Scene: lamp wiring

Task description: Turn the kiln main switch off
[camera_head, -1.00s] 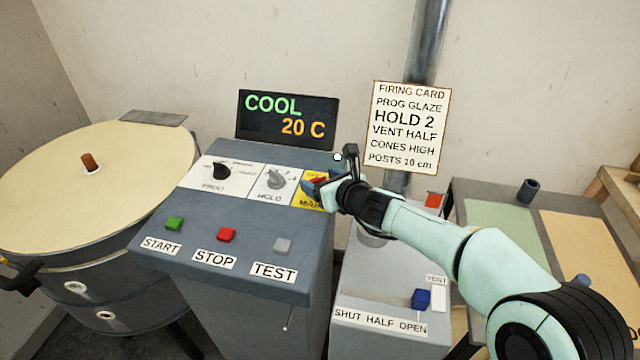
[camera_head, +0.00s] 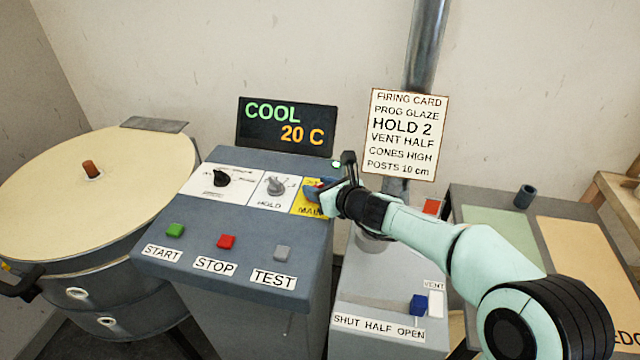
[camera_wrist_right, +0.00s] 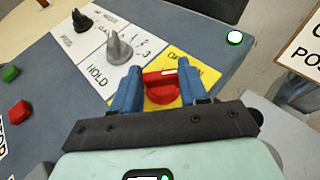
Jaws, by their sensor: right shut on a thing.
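The kiln main switch is a red rotary knob (camera_wrist_right: 161,88) on a yellow plate (camera_wrist_right: 188,66), seen in the right wrist view. In the head view the yellow plate (camera_head: 308,208) shows at the right end of the panel, with the knob mostly hidden by my gripper. My right gripper (camera_wrist_right: 162,90) has its blue fingers on either side of the red knob and is shut on it. It also shows in the head view (camera_head: 320,190). The display (camera_head: 286,124) reads COOL, 20 C. My left gripper is not in view.
The grey hold knob (camera_head: 274,186) and black program knob (camera_head: 221,178) stand left of the switch. Green start (camera_head: 175,230), red stop (camera_head: 226,242) and grey test (camera_head: 281,253) buttons lie in front. A blue vent slider (camera_head: 418,305) stands lower right.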

